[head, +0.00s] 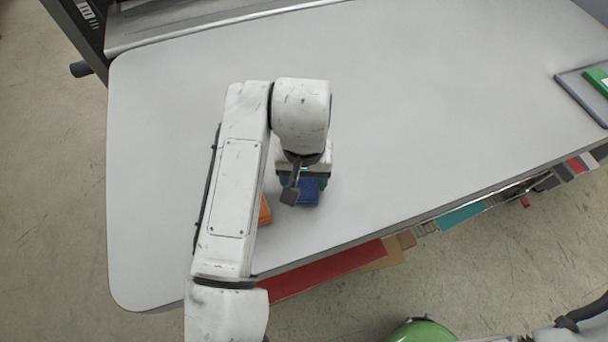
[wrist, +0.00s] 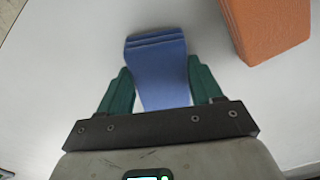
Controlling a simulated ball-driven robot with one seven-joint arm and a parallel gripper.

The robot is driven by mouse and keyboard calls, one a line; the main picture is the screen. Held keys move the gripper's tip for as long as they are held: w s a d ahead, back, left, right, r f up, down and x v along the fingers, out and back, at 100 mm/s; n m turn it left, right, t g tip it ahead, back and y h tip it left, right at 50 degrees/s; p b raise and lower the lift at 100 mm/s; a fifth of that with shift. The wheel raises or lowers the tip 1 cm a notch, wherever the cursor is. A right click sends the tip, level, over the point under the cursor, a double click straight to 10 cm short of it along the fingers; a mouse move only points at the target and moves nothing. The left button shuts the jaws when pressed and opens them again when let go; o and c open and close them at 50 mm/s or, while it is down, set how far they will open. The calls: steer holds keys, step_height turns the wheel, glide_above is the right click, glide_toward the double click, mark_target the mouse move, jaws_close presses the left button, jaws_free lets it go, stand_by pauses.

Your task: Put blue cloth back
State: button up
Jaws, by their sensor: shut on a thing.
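The blue cloth (wrist: 158,72) is a folded stack with visible layers at its far end. It shows in the wrist view between the two green fingers of my gripper (wrist: 160,88). My gripper is shut on the cloth's sides. In the head view the cloth (head: 309,191) shows partly below my gripper (head: 303,181), over the grey table, with the rest hidden by my wrist. Whether the cloth touches the table or is raised cannot be told.
An orange block-like thing (wrist: 268,22) lies close to the right of the cloth in the wrist view; in the head view my arm mostly hides it (head: 265,211). The table (head: 430,90) is largely clear. A grey tray (head: 573,84) with a green item (head: 598,80) sits at the far right.

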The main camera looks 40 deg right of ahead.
mark_target(304, 182)
steer(key=shift+f, duration=0.2)
steer(key=o, duration=1)
steer(key=shift+r, duration=0.1)
step_height(304, 182, up, 12)
steer(key=shift+r, duration=0.2)
stand_by(0.3)
